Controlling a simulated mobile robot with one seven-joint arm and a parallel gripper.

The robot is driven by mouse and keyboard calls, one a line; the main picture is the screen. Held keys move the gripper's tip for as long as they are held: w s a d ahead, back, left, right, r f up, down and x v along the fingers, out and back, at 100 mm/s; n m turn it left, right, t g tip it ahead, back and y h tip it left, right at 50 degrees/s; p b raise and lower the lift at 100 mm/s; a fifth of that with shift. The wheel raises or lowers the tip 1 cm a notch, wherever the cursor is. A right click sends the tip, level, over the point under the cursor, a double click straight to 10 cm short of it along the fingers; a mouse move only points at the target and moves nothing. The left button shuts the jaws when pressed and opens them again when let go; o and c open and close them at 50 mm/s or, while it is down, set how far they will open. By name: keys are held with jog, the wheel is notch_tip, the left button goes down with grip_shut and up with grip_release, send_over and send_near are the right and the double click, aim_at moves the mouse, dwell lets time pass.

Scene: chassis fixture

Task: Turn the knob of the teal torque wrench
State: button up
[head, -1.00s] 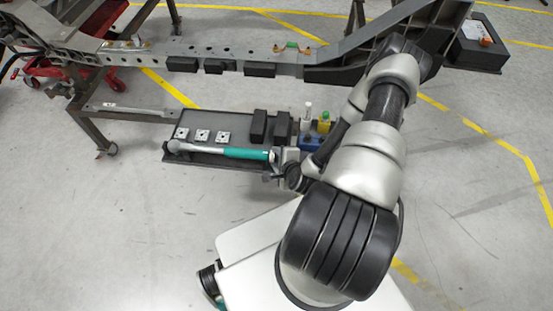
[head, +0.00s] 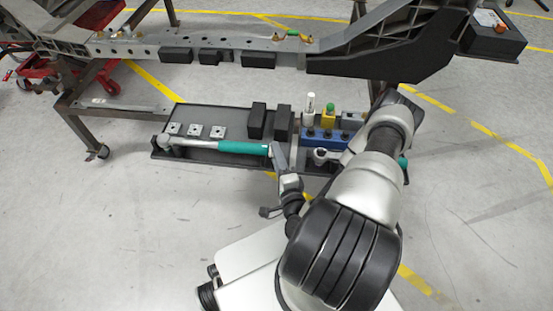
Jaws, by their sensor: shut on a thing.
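The teal torque wrench (head: 243,148) lies along the front of a dark tray (head: 200,158), its silver shaft and head pointing left. Its teal handle ends at the right, against my gripper (head: 274,153). My gripper is shut on the knob at this handle end. The fingers and the silver gripper body hide the knob, so its turn angle cannot be seen.
On the tray are several square metal plates (head: 196,131), two black blocks (head: 257,120) and a blue holder (head: 322,138) with white and yellow bottles. A second silver tool head (head: 322,155) lies right of my gripper. The chassis beam (head: 150,50) runs behind.

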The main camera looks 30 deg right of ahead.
dwell(0.4)
jog(key=o, duration=1.1)
